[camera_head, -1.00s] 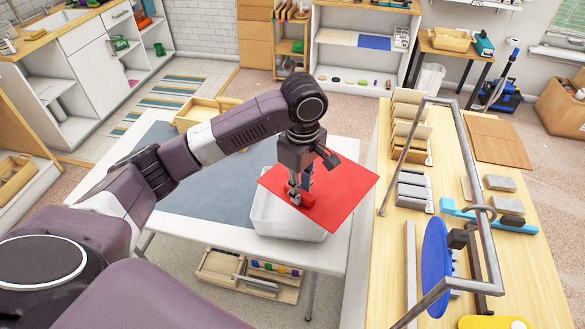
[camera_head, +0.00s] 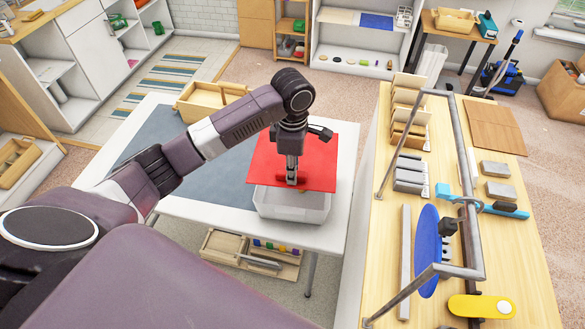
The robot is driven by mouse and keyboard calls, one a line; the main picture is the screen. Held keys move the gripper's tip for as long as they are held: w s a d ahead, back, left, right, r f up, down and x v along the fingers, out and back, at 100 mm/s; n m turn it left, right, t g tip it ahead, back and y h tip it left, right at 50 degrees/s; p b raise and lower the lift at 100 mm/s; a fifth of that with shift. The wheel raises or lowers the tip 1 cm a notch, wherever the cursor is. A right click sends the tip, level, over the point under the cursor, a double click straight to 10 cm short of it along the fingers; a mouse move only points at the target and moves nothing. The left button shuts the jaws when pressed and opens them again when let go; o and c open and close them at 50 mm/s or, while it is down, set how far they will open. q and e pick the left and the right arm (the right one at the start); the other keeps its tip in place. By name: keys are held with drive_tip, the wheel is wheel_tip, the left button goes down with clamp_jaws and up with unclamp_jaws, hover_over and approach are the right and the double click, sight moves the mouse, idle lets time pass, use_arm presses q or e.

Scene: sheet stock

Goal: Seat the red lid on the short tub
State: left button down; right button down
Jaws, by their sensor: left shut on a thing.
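My left gripper (camera_head: 291,181) is shut on the lid from above, at that grip. The short tub (camera_head: 290,208) is a whitish, see-through box on the white table's right part. The lid covers the tub's back part in the head view, and the tub's front wall shows below the lid's front edge. The lid's sides look roughly in line with the tub's. I cannot tell whether the lid touches the rim. My right gripper is not in view.
A grey mat (camera_head: 185,165) covers much of the white table (camera_head: 225,222), with a wooden tray (camera_head: 212,100) at its back. To the right, a wooden bench (camera_head: 515,270) carries a metal frame (camera_head: 470,170), a blue disc (camera_head: 427,250) and several blocks.

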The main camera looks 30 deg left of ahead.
use_arm(q)
wheel_tip(320, 180, down, 6)
idle(0.6)
drive_tip(key=shift+f, duration=0.2)
idle(0.5)
drive_tip(key=shift+f, duration=0.4)
drive_tip(key=shift+f, duration=0.1)
drive_tip(key=shift+f, duration=0.45)
drive_tip(key=shift+f, duration=0.15)
idle(0.5)
drive_tip(key=shift+f, duration=0.65)
drive_tip(key=shift+f, duration=0.35)
idle(0.4)
